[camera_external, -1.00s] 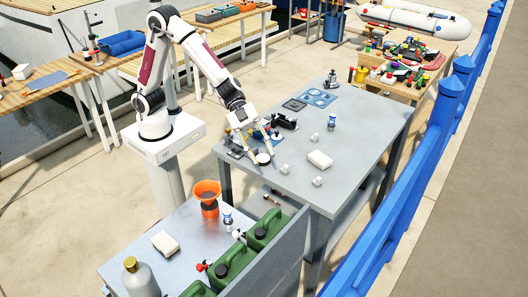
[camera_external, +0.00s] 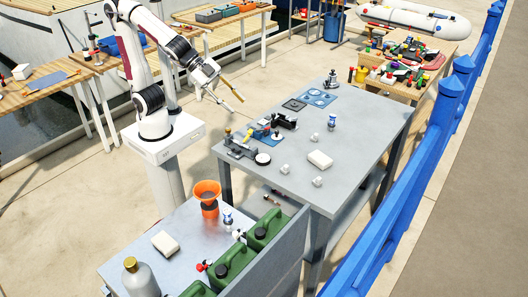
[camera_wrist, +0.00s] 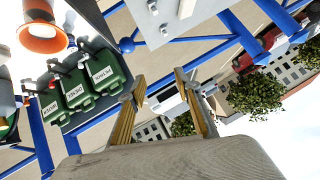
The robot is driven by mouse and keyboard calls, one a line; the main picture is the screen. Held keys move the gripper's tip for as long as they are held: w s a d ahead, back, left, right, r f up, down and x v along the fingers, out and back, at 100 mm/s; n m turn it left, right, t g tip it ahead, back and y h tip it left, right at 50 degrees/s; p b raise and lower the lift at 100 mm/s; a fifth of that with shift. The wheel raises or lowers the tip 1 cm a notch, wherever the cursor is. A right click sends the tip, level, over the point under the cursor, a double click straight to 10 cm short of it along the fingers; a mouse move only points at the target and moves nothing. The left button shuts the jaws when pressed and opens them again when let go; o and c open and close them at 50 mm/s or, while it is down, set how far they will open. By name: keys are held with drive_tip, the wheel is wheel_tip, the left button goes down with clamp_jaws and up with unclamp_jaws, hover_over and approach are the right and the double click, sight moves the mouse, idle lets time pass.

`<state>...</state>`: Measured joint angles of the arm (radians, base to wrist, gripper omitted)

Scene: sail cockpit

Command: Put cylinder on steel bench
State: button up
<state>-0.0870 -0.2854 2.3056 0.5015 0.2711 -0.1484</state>
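My gripper (camera_external: 237,105) is raised in the air beyond the far left edge of the large grey bench (camera_external: 350,135). Its two fingers are apart with nothing between them, and the fingers also show in the wrist view (camera_wrist: 156,108). Small pale cylinder-like pieces (camera_external: 285,168) (camera_external: 317,181) (camera_external: 315,137) stand on this bench. A dark disc with a white top (camera_external: 263,158) lies near its left edge. A silver bottle-shaped cylinder (camera_external: 140,278) stands on the lower metal bench (camera_external: 195,270) in front. I cannot tell which is the task's cylinder.
A white block (camera_external: 320,159), a blue-and-white can (camera_external: 332,121) and a black device (camera_external: 284,121) occupy the large bench. Green canisters (camera_external: 236,266) and an orange funnel (camera_external: 206,190) stand on the front bench. A blue railing (camera_external: 400,200) runs along the right.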

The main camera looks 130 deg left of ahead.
drive_tip(key=s+d+f+n+g+h, duration=0.1)
drive_tip(key=s+d+f+g, duration=0.1)
drive_tip(key=s, duration=0.9)
drive_tip(key=s+d+f+n+g+h, duration=0.1)
drive_tip(key=s+d, duration=0.4)
drive_tip(key=s, duration=0.6)
wheel_tip(320, 180, down, 2)
drive_tip(key=shift+d+f+g, duration=0.1)
drive_tip(key=shift+d+g, duration=0.1)
drive_tip(key=shift+g, duration=0.4)
